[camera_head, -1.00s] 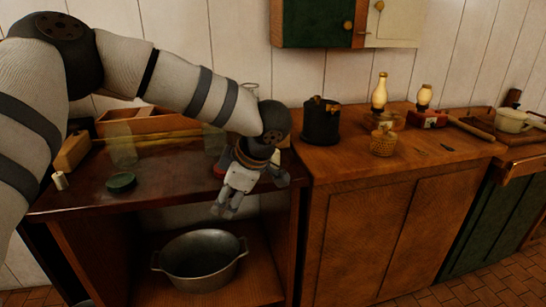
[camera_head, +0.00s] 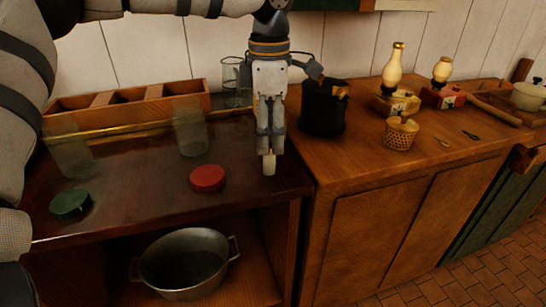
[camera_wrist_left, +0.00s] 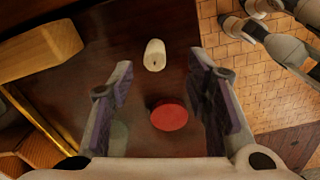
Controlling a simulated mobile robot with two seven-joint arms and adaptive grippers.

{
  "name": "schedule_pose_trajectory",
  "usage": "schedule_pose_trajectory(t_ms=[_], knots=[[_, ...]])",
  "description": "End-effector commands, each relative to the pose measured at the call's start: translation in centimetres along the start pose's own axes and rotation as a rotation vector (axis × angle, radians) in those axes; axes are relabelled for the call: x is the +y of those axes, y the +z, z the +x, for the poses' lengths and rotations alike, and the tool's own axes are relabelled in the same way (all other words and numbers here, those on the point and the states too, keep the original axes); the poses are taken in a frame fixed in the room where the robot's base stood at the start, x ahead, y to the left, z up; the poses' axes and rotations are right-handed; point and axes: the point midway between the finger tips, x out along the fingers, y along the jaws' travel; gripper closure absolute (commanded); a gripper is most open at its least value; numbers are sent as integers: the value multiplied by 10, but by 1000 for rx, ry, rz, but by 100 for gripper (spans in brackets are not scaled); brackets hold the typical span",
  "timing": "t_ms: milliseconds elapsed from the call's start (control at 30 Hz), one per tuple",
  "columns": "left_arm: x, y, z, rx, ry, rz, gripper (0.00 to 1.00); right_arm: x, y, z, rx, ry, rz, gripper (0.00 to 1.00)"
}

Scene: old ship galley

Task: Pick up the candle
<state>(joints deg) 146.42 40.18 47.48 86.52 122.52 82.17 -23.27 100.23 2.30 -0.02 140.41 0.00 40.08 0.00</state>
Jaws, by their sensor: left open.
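The candle (camera_wrist_left: 154,55) is a short cream-white cylinder with a dark spot at its end. In the wrist view it lies between the lines of my left gripper's fingers, near their tips. In the head view the candle (camera_head: 269,165) shows just below those fingertips, near the right front of the dark table. My left gripper (camera_head: 270,152) points down over it, open, its fingers (camera_wrist_left: 164,85) apart on both sides. I see no clear grip on the candle. Grey-white parts of mine, perhaps the right gripper, show at the wrist view's upper right; their jaws are unclear.
A red lid (camera_head: 207,178) lies left of the candle, a green lid (camera_head: 70,205) farther left. Glass jars (camera_head: 191,132) stand behind. A black pot (camera_head: 322,108) and a wicker-covered jar (camera_head: 401,134) stand on the right counter (camera_head: 365,160). A metal pot (camera_head: 185,265) sits below.

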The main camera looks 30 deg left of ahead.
Motion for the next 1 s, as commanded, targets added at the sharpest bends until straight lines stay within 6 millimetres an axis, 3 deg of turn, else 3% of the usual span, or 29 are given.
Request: schedule_pose_trajectory(t_ms=[400, 633, 800, 1000], knots=[[4, -2, 65, 1, 1, 0, 55, 0, 1, 3, -7, 0, 0, 60], [4, -2, 66, -1, 3, 0, 55, 0, 1, 2, -6, 0, 0, 60], [4, -2, 66, -1, 3, 0, 94, 0, 1, 3, -6, 0, 0, 60], [4, -2, 66, 0, 3, 0, 97, 0, 1, 3, -6, 0, 0, 60]])
